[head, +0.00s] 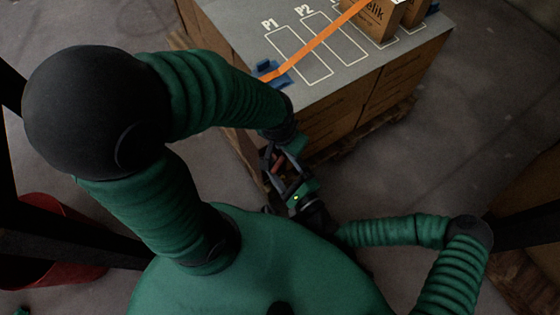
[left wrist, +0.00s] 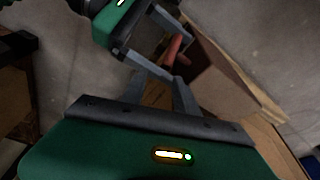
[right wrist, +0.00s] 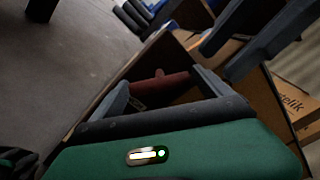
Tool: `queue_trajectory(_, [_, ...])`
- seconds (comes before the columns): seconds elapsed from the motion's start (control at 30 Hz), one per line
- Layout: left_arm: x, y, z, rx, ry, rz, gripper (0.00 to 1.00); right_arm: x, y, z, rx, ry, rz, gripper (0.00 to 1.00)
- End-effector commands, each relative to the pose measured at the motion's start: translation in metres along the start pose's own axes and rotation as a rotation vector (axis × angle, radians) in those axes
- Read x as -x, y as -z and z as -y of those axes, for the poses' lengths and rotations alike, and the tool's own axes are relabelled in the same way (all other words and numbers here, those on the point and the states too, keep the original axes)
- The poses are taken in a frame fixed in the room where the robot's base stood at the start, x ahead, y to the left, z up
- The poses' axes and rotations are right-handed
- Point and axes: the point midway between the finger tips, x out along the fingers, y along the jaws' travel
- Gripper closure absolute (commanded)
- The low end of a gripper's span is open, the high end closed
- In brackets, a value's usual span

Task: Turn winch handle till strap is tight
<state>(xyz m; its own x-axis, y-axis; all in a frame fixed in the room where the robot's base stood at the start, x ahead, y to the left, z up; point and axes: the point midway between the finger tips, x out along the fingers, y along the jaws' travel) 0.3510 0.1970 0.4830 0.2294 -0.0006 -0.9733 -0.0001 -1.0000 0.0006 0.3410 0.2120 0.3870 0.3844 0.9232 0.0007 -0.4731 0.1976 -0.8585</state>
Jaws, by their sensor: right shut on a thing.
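The red winch handle (head: 278,163) is small and partly hidden between my grippers at the near side of the load in the head view. It shows as a red bar in the left wrist view (left wrist: 178,48) and the right wrist view (right wrist: 162,88). My right gripper (head: 282,178) is shut on the winch handle. My left gripper (head: 284,157) is close above it, its fingers apart and apparently empty. The winch body is not clearly visible.
The load of brown cartons (head: 360,95) stands on a wooden pallet (head: 375,130). Its grey top (head: 235,15) carries white outlines marked P1 and P2. A labelled box (head: 378,18) stands on it. A red bin (head: 60,255) is at lower left.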

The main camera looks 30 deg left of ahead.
Motion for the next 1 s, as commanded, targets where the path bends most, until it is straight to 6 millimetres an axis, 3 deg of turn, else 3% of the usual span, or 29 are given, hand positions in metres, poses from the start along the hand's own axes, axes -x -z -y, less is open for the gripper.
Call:
queue_trajectory(0.07, [-0.001, 0.0, 0.0, 0.0, 0.0, 0.0, 0.64, 0.002, 0.003, -0.004, -0.005, -0.01, -0.006, 0.52])
queue_trajectory(0.1, [-0.001, 0.0, 0.0, 0.0, 0.0, 0.0, 0.64, 0.002, 0.003, -0.004, -0.005, -0.011, -0.006, 0.09])
queue_trajectory(0.17, [-0.001, 0.0, 0.0, 0.0, 0.0, 0.0, 0.64, 0.001, 0.002, -0.004, -0.004, -0.01, -0.006, 0.01])
queue_trajectory(0.8, [0.001, 0.0, 0.0, 0.0, 0.0, 0.0, 0.64, 0.0, -0.002, 0.0, 0.013, -0.002, 0.004, 0.0])
queue_trajectory(1.0, [0.015, 0.005, 0.0, 0.001, 0.0, -0.004, 0.64, 0.0, -0.007, 0.003, 0.274, -0.004, 0.011, 0.0])
